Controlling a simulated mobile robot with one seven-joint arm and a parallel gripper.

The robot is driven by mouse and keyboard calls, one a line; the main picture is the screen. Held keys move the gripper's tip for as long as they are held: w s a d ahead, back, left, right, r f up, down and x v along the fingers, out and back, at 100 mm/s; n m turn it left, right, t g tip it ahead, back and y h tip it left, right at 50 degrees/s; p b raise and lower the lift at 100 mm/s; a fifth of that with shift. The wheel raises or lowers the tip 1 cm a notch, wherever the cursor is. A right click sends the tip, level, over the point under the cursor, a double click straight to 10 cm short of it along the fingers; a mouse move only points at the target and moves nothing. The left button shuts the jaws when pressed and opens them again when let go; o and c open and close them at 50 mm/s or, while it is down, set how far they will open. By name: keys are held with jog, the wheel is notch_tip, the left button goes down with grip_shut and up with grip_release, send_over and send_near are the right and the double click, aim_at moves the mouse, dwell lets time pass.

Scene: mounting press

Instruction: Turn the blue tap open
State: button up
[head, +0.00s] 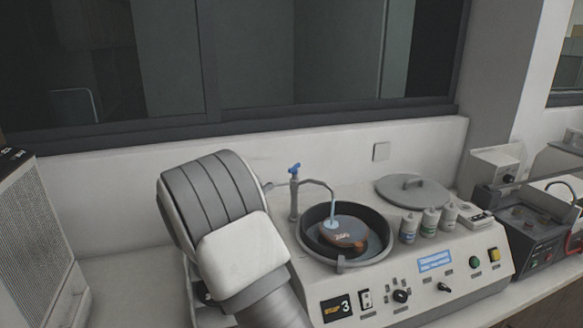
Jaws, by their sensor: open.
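The blue tap (294,168) is a small blue handle on top of a grey upright post behind the left side of the round bowl. A thin curved spout (318,184) runs from the post over the bowl. A pale blue strip (331,212) hangs from the spout's end to the disc in the bowl; I cannot tell whether it is water or a tube. My arm's thick grey and white links stand left of the tap. My gripper cannot be made out; the links hide the space behind them. A small grey piece beside the post is too small to identify.
A wall and window stand behind. A grilled box (38,235) is at far left.

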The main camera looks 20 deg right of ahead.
jog(key=p, duration=0.4)
send_near(294, 166)
jog(key=x, duration=1)
jog(key=shift+w+d+f, duration=0.1)
jog(key=shift+w+d, duration=0.05)
grip_shut()
